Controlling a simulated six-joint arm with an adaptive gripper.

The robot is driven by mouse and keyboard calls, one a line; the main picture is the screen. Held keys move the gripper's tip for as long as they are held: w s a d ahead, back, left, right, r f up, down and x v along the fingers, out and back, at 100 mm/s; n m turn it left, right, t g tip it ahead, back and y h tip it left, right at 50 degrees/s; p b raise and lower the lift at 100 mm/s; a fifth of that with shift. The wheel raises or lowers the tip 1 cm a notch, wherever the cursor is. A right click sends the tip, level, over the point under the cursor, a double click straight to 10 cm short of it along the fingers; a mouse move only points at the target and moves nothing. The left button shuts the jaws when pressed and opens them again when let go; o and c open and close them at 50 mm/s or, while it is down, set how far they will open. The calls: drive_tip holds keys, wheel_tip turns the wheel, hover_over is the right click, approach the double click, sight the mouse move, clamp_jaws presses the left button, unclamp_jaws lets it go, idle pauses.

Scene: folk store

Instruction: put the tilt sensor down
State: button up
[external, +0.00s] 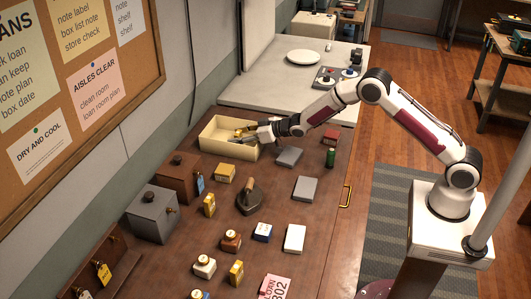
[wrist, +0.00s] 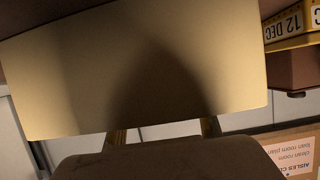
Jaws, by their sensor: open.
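A cream open-topped box (external: 219,142) stands at the far end of the brown table, and my gripper (external: 258,133) reaches in over its right side. Small yellow and dark items (external: 243,131) show inside the box beside the gripper; I cannot tell whether one is the tilt sensor. In the wrist view a large cream panel (wrist: 60,75), probably the box's wall, fills most of the picture. Parts of my two gripper fingers (wrist: 162,130) show apart below it, with their tips hidden. My gripper is open, and nothing is visibly held.
A grey block (external: 289,157), a green can (external: 330,158) and a red block (external: 331,136) lie right of the box. A yellow box (external: 225,172), a dark iron-like object (external: 249,198) and a grey case (external: 153,213) stand nearer. A pale counter (external: 260,92) adjoins behind.

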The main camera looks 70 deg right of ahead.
drive_tip(key=shift+s+r, duration=0.1)
drive_tip(key=v, duration=1.1)
drive_tip(key=shift+s+r, duration=0.2)
drive_tip(key=shift+s, duration=0.15)
idle(0.5)
